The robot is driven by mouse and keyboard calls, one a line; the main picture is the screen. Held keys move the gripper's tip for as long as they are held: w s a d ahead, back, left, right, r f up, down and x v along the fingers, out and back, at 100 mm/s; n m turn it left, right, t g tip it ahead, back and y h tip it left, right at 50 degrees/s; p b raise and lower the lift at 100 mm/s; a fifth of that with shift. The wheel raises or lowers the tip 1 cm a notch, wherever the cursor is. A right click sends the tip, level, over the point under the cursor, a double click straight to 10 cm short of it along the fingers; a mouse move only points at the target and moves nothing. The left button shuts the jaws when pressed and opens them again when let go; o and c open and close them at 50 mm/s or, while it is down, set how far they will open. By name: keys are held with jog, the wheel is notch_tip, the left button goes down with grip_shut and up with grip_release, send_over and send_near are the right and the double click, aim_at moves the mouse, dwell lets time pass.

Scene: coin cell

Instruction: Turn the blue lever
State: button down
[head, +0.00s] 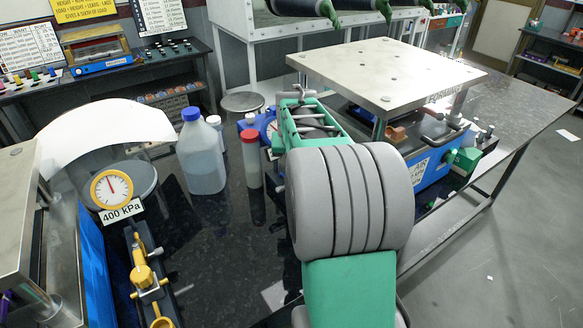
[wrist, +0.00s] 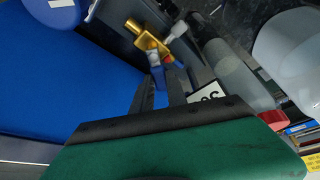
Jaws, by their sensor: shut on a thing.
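In the wrist view my gripper (wrist: 162,76) has its two dark fingers closed in around a small blue piece, which looks like the blue lever (wrist: 168,73). The piece lies between the fingertips, with small red and white parts beside it. A brass fitting (wrist: 148,42) sits just beyond the fingertips. My fingers and the lever are hidden there behind my arm.
A metal plate (head: 385,72) stands on posts above the blue device. A blue-capped bottle (head: 203,158) and a red-capped bottle (head: 251,162) stand left of my arm. A gauge marked 400 kPa (head: 112,189) and a brass valve (head: 145,275) are at the left.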

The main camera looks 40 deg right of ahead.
jog(key=m, duration=0.2)
jog(key=m+g+h, duration=0.1)
jog(key=s+d+m, duration=0.1)
jog(key=m, duration=0.1)
jog(key=shift+r+m+g+h, duration=0.1)
jog(key=shift+m+g+h, duration=0.2)
jog(key=m, duration=0.2)
jog(key=s+m+g, duration=0.1)
jog(key=m+g+p, duration=0.1)
jog(key=m, duration=0.1)
jog(key=shift+s+d+m, duration=0.1)
jog(key=shift+s+m, duration=0.15)
jog(key=shift+m, duration=0.05)
jog(key=shift+s, duration=0.1)
jog(key=c, duration=1.3)
grip_release()
jog(key=p+v, duration=0.1)
jog(key=v, duration=0.6)
jog(key=shift+a+r, duration=0.25)
jog(key=shift+r, duration=0.05)
